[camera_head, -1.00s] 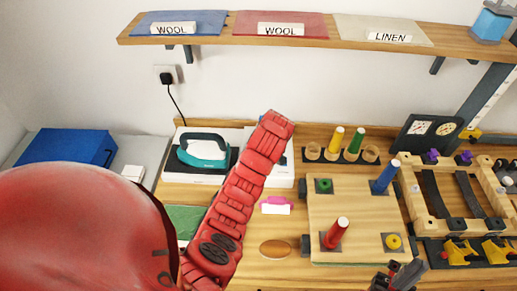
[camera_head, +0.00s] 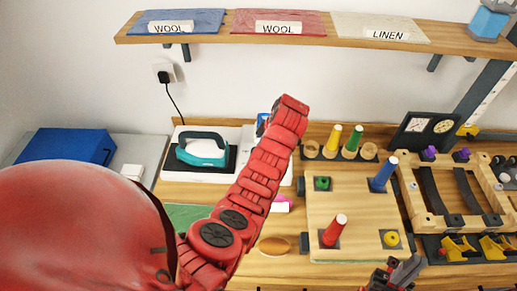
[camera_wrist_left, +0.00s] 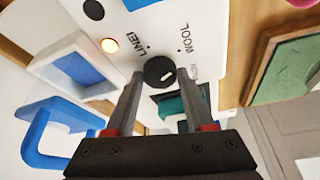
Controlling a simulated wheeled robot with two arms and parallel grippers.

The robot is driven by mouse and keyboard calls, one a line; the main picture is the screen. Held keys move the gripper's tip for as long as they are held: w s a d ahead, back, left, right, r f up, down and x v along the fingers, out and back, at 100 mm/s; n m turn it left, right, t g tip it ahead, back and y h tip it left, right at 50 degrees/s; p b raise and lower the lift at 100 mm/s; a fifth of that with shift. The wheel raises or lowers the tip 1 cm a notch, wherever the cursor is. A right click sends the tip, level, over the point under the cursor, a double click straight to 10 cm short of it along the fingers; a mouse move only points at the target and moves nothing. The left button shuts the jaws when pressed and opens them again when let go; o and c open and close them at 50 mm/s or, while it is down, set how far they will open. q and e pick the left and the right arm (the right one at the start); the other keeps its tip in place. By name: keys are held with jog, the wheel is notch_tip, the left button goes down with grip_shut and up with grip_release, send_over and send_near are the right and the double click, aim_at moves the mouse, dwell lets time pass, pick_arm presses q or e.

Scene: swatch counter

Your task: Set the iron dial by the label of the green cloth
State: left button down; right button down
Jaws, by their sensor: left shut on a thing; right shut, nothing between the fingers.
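In the left wrist view a black round dial (camera_wrist_left: 160,71) with a white mark sits on a white panel (camera_wrist_left: 215,40). The words LINEN and WOOL are printed beside it; a third word to its right is partly hidden. My left gripper (camera_wrist_left: 160,89) is shut on the dial, one finger on each side. In the head view my red left arm hides that gripper. The teal iron (camera_head: 203,150) rests on its stand. The green cloth (camera_head: 187,215) lies partly behind my arm; I see no label on it. My right gripper (camera_head: 397,272) is shut and empty at the lower edge.
The shelf (camera_head: 240,40) holds a blue and a red cloth labelled WOOL and a cream one labelled LINEN. A peg board (camera_head: 355,215) and a wooden frame (camera_head: 455,215) fill the counter's right. A pink-and-white item (camera_head: 282,204) is half hidden by my arm.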

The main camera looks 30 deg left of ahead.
pick_arm(q)
jog(key=shift+f, duration=0.1)
dwell(0.3)
jog(key=shift+c, duration=1.4)
grip_release()
jog(key=p+v, duration=0.9)
jog(key=v, duration=0.8)
jog(key=shift+r, duration=0.25)
jog(key=shift+f, duration=0.1)
